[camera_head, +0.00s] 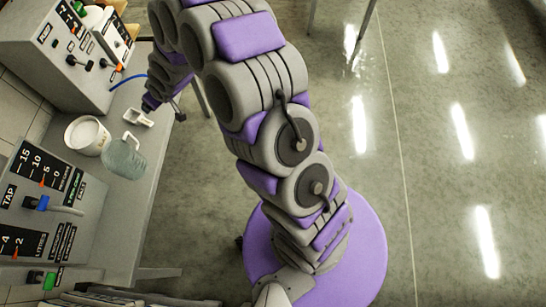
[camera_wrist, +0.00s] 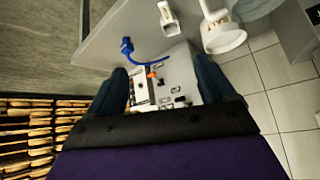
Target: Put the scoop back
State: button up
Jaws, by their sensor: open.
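A small white scoop (camera_head: 138,117) lies on the grey counter beside a white tub (camera_head: 85,137). The scoop also shows at the top of the wrist view (camera_wrist: 168,17), to the left of the tub, which is marked SALT there (camera_wrist: 224,38). My gripper (camera_head: 150,104) is over the counter's edge, close to the scoop in the head view. In the wrist view its two dark fingers (camera_wrist: 163,82) are spread with nothing held between them, and the scoop is beyond the fingertips. The tub's inside is pale in the head view.
A clear jug (camera_head: 124,158) stands next to the tub. Control boxes (camera_head: 75,65) with knobs stand on the counter, and a blue hose (camera_head: 128,79) runs near my gripper. Shelves of cheese wheels (camera_wrist: 35,125) show at left in the wrist view. Open floor (camera_head: 440,150) lies to the right.

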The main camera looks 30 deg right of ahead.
jog(key=s+d+r+g+h, duration=0.2)
jog(key=s+d+r, duration=0.4)
jog(key=s+r, duration=0.35)
jog(key=s+d+r+m+g, duration=0.1)
jog(key=s+d+r+g, duration=0.1)
jog(key=s, duration=0.9)
jog(key=s+d+r+m+g+h, duration=0.1)
jog(key=s+d+r+g, duration=0.1)
jog(key=s, duration=1)
jog(key=s+d+r+m+g, duration=0.2)
jog(key=s+d+r, duration=0.2)
jog(key=s, duration=0.8)
jog(key=shift+s+d+r+g, duration=0.15)
jog(key=shift+s+r+g, duration=0.15)
jog(key=shift+r, duration=0.65)
jog(key=shift+w, duration=0.1)
